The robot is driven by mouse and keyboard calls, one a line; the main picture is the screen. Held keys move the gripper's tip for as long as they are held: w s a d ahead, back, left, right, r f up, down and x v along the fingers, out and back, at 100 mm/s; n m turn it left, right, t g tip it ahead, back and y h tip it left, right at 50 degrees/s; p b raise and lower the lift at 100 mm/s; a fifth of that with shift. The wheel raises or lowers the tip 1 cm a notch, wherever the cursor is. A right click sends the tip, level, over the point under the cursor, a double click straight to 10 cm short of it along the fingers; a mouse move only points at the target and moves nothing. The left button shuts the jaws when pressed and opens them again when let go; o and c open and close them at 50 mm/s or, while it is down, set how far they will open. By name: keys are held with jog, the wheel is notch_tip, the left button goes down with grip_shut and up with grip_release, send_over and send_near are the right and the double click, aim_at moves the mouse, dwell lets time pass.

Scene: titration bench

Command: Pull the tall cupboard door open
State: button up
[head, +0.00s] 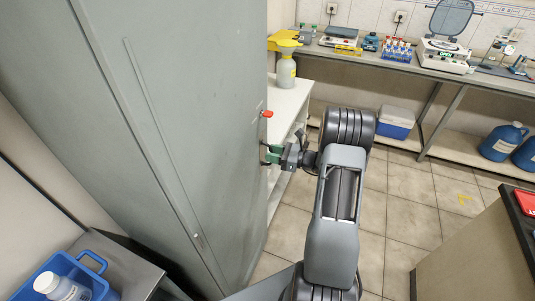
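The tall grey cupboard (190,90) fills the left half of the head view. Its grey panel ends in an upright edge on the right, with a small red piece (267,114) near that edge. My gripper (269,154), with green fingers, is at this edge, a little below the red piece. The fingers point left towards the cupboard. The handle cannot be made out clearly at the fingertips, and I cannot tell whether they are closed on it. No open gap into the cupboard is visible.
A white bench (290,105) with a yellow-topped bottle (286,70) stands just behind the cupboard edge. A blue crate (85,265) is at lower left. A dark-topped counter (480,250) is at right. Tiled floor (385,210) is clear between them.

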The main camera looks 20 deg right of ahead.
jog(key=shift+w+a, duration=0.2)
grip_shut()
dwell(0.3)
